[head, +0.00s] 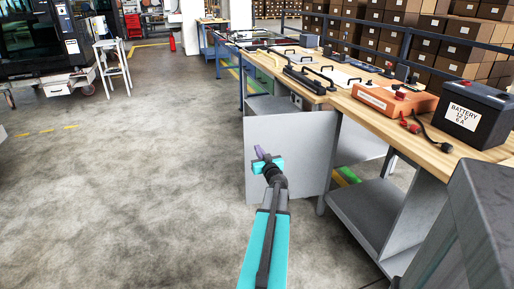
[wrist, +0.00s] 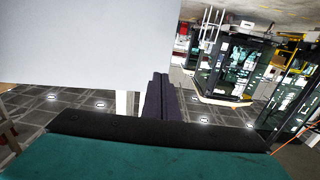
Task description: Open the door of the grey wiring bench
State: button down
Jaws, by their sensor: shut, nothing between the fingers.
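The wiring bench (head: 375,125) has a wooden top and grey metal parts below. Its flat grey door (head: 300,165) stands out from the bench front into the aisle, swung open, with its broad face toward the head camera. In the wrist view the door (wrist: 90,45) is a large pale panel filling the upper left. My gripper (head: 258,153) is in front of the door's left half in the head view. In the wrist view its dark fingers (wrist: 160,98) are together and empty, close to the panel's lower edge. I cannot tell whether they touch it. No handle shows.
On the bench top are a black battery (head: 478,115), an orange device (head: 395,100) and cables. A lower shelf (head: 375,210) is open to view. A white stool (head: 115,65) stands at upper left. The concrete floor (head: 130,190) left of the door is clear.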

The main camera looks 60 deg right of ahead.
jog(key=shift+v, duration=1.25)
jog(key=shift+w+a, duration=0.15)
